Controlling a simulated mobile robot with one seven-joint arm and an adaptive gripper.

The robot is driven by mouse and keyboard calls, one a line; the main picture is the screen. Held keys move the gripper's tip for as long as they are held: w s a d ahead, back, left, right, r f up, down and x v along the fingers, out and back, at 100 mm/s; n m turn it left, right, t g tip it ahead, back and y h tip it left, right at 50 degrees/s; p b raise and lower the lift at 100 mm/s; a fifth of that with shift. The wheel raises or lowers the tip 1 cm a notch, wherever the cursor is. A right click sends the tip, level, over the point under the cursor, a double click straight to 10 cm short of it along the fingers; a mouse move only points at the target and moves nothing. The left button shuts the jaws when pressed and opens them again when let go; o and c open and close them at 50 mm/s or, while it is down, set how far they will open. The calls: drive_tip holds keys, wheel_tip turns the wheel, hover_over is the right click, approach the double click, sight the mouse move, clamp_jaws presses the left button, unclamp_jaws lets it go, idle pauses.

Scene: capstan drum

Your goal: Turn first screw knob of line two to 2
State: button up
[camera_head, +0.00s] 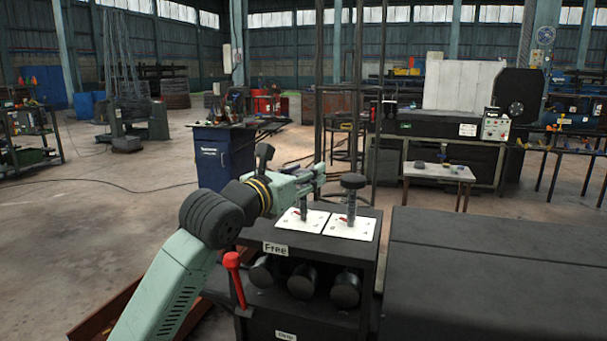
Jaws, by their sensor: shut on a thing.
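A dark cabinet (310,240) carries two upright screw knobs on white scale plates. The left screw knob (304,207) shows only its shaft, above the left plate (288,221); its top is hidden by my gripper. The right screw knob (353,182) has a round black head and a threaded shaft, and stands free above the right plate (362,233). My gripper (316,177) reaches in from the left at the height of the knob heads, shut on the left screw knob. Small red marks show on both plates, but the scale figures are too small to read.
A red-handled lever (233,270) stands at the cabinet's front left, near my arm. Several black round ends (346,289) sit in the opening below the "Free" label (276,249). A wide dark block (490,265) lies to the right. Open floor (120,215) lies to the left.

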drive_tip(key=c, duration=0.3)
drive_tip(key=shift+m+g+h, duration=0.3)
drive_tip(key=shift+m+h, duration=0.1)
drive_tip(key=shift+h, duration=0.1)
drive_tip(key=m+g+h, duration=0.2)
drive_tip(key=g+h, duration=0.1)
drive_tip(key=shift+w+m, duration=0.1)
drive_tip(key=shift+m, duration=0.3)
drive_tip(key=m+g+h, duration=0.1)
drive_tip(key=g, duration=0.1)
drive_tip(key=m+g+h, duration=0.1)
drive_tip(key=shift+r+m+g+h+p, duration=0.2)
drive_tip(key=shift+m+g+h+p, duration=0.1)
drive_tip(key=shift+g+p, duration=0.1)
drive_tip(key=m+g+p, duration=0.1)
drive_tip(key=m+g, duration=0.1)
drive_tip(key=g, duration=0.1)
drive_tip(key=m+g+h+p, duration=0.1)
drive_tip(key=m+g, duration=0.1)
drive_tip(key=shift+g+h+p, duration=0.3)
drive_tip(key=shift+g+p, duration=0.05)
drive_tip(key=shift+g, duration=0.05)
drive_tip(key=shift+f+m+g+p, duration=0.1)
drive_tip(key=shift+m+g+p, duration=0.65)
drive_tip(key=shift+g, duration=0.45)
drive_tip(key=shift+f, duration=0.1)
